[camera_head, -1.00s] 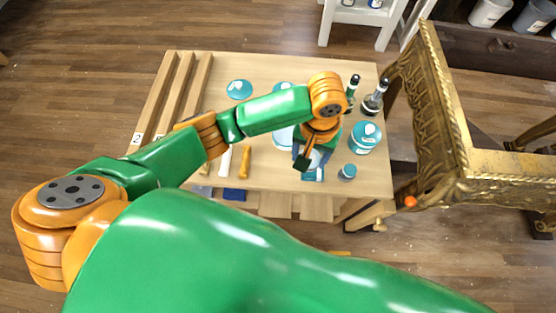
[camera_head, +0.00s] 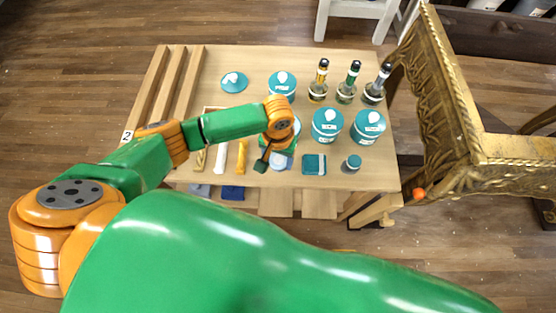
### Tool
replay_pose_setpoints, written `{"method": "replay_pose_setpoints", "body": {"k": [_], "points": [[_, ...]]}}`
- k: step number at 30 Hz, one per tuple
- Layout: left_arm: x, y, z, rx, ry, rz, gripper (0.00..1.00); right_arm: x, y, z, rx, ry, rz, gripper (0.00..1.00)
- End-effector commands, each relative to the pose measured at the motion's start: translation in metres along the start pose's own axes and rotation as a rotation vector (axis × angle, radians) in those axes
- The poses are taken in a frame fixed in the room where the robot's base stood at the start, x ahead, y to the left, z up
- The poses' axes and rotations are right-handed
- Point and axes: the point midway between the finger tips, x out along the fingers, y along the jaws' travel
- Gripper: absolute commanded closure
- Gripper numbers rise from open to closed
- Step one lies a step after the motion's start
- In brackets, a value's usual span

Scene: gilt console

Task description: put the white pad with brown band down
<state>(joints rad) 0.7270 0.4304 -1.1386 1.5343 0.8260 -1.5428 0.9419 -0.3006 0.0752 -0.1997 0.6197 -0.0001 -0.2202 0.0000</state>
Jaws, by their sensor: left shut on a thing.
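My left gripper (camera_head: 267,162) hangs over the front middle of the wooden table (camera_head: 345,181), pointing down. It is shut on a small pale piece (camera_head: 279,161), which I take to be the white pad. Only a bit of the pad shows beside the fingers, and its brown band cannot be made out. I cannot tell whether the pad touches the table. My right gripper is not in view.
Teal tins (camera_head: 327,124) and bottles (camera_head: 348,84) stand right and behind. A teal box (camera_head: 314,164) and small jar (camera_head: 352,163) lie right of the gripper; brushes (camera_head: 220,157) lie left. Wooden rails (camera_head: 169,88) line the left. A gilt console (camera_head: 440,110) stands right.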

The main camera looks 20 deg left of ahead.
Motion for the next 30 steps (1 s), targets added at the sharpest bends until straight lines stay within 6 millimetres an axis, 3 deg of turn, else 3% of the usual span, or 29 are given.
{"method": "replay_pose_setpoints", "body": {"k": [2, 11, 12, 15, 25, 30], "points": [[0.012, 0.0, 0.0, 0.001, 0.0, -0.002, 0.8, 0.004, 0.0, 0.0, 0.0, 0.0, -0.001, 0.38], [0.013, 0.0, 0.0, 0.001, 0.0, -0.001, 0.8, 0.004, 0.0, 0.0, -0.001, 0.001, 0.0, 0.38], [0.014, 0.0, 0.0, 0.001, 0.0, -0.001, 0.33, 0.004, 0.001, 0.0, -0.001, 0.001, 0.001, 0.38], [0.013, 0.0, 0.0, 0.001, 0.0, -0.001, 0.06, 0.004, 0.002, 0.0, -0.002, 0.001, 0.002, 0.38], [0.009, 0.001, 0.0, 0.001, 0.002, 0.0, 0.06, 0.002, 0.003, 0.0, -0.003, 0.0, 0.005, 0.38], [-0.033, 0.001, -0.001, 0.001, 0.005, 0.002, 0.06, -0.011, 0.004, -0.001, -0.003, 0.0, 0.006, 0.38]]}}
